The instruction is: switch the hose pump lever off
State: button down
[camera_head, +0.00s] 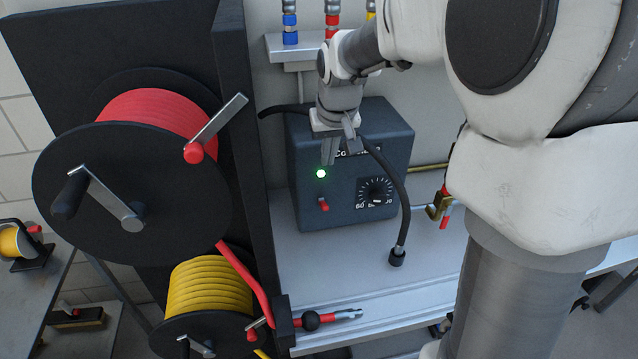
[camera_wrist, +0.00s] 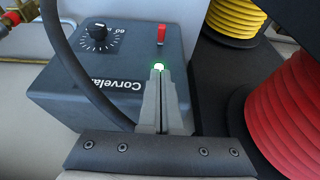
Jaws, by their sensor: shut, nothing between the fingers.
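The pump is a dark grey box (camera_head: 350,165) with a dial on its front. Its small red lever (camera_head: 323,205) sits low on the front, below a lit green lamp (camera_head: 320,174). In the wrist view the red lever (camera_wrist: 162,34) shows just past my fingertips, beyond the lit lamp (camera_wrist: 159,66). My gripper (camera_head: 328,158) is shut and empty, pointing down in front of the box's upper front, just above the lamp. My fingers (camera_wrist: 160,74) look apart from the lever. I cannot tell whether they touch the box.
A black hose (camera_head: 392,180) arcs over the box close to my gripper, ending at the bench (camera_head: 345,282). Large reels of red hose (camera_head: 158,112) and yellow hose (camera_head: 210,287) stand on a black frame at left. A dial (camera_head: 376,191) sits right of the lever.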

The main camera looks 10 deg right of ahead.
send_over(324, 204)
notch_tip(324, 204, down, 8)
jog(key=shift+s+r, duration=0.1)
jog(key=f, duration=0.1)
jog(key=s+f, duration=0.1)
jog(key=f, duration=0.1)
jog(key=shift+f, duration=0.15)
jog(key=shift+s+f+p, duration=0.15)
jog(key=shift+f+p, duration=0.15)
jog(key=shift+f, duration=0.25)
jog(key=shift+f+b, duration=0.2)
jog(key=shift+b, duration=0.5)
jog(key=shift+s+r+t, duration=0.1)
jog(key=shift+s+t, duration=0.1)
jog(key=shift+t, duration=0.1)
